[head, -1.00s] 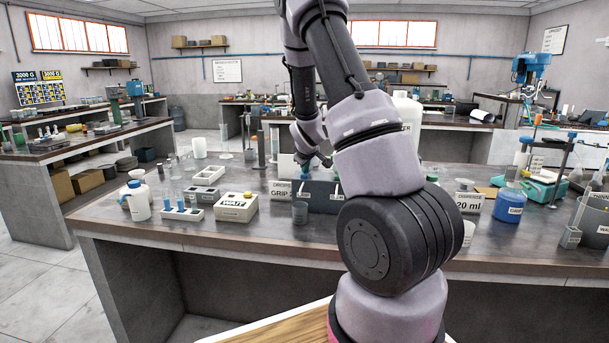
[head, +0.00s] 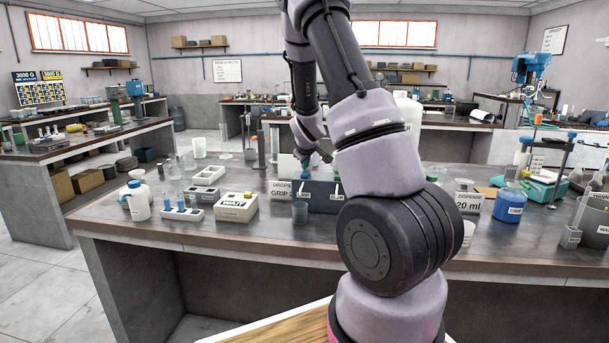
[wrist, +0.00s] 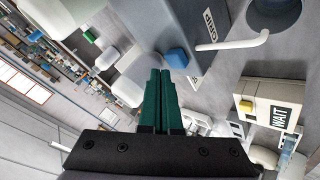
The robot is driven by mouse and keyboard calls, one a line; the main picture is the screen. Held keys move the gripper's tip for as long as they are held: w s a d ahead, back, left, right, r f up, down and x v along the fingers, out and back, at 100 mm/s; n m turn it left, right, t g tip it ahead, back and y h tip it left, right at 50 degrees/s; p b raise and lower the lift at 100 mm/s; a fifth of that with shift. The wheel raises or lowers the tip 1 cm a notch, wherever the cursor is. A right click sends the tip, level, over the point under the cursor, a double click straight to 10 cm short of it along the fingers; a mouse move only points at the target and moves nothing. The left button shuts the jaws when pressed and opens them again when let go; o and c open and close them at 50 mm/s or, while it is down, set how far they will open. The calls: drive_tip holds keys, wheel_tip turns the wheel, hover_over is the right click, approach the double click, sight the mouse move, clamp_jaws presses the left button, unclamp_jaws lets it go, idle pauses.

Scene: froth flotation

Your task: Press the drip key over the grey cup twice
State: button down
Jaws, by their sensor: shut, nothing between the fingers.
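A dark grey dispenser box (head: 322,196) stands on the bench. In the wrist view its grey body (wrist: 185,25) carries a blue key (wrist: 176,58), a label and a white bent spout (wrist: 235,44). The grey cup (head: 300,213) stands in front of the box in the head view, and its round mouth (wrist: 274,12) shows near the spout's end in the wrist view. My gripper (wrist: 160,72) is shut and empty, with its green fingertips close beside the blue key. I cannot tell whether they touch it. My arm hides part of the box in the head view.
A white WAIT block (head: 237,207) with a yellow button stands left of the cup. A rack with blue-topped tubes (head: 181,211) and a white bottle (head: 136,201) are farther left. A blue jar (head: 508,206) stands to the right. The bench's front strip is largely clear.

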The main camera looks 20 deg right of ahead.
sight(305, 174)
drive_tip(key=shift+r, duration=0.1)
drive_tip(key=shift+r, duration=2.45)
drive_tip(key=s+a+r+m+y, duration=0.25)
drive_tip(key=s+a+r, duration=0.25)
drive_tip(key=s+r, duration=0.25)
drive_tip(key=s+a+r+m+y, duration=0.1)
drive_tip(key=s+a+r+m, duration=0.2)
drive_tip(key=s+a+r, duration=0.35)
drive_tip(key=s+a+r+m+y, duration=0.1)
drive_tip(key=s+a+r, duration=0.1)
drive_tip(key=s, duration=0.9)
drive_tip(key=s+a+r+m+g+y, duration=0.1)
drive_tip(key=s+a, duration=0.3)
drive_tip(key=s, duration=0.6)
drive_tip(key=shift+s+a+r+m, duration=0.35)
drive_tip(key=shift+r+m, duration=0.3)
drive_tip(key=shift+r, duration=0.25)
drive_tip(key=shift+d, duration=0.1)
